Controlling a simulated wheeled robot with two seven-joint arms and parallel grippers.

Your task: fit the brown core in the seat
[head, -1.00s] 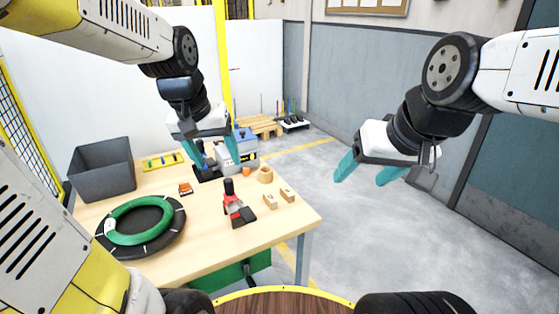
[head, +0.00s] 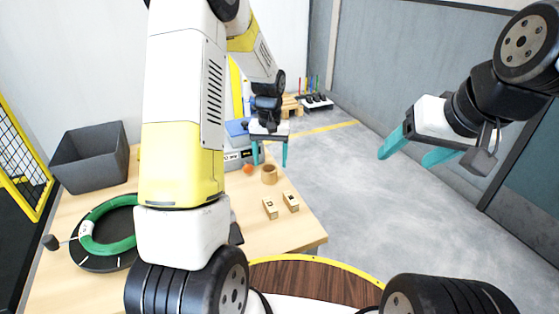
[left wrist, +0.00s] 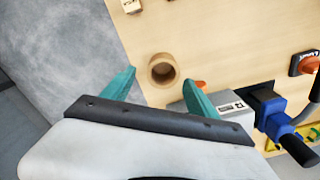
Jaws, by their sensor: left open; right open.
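The brown core (head: 269,174) is a short tan ring standing on the wooden table, with its hole facing up. My left gripper (head: 270,156) is open and empty above and behind it in the head view. In the left wrist view the core (left wrist: 152,75) shows just beyond and between the open fingers (left wrist: 165,80), apart from them. My right gripper (head: 405,158) is open and empty, over the floor to the right of the table. I cannot make out for certain which part is the seat.
Two small wooden blocks (head: 270,210) lie near the core. A grey box-shaped device (head: 231,162) and an orange knob (head: 248,168) are close to its left. A green coil (head: 108,246) lies on a black disc. A grey bin (head: 90,160) stands back left. My left arm hides the table's middle.

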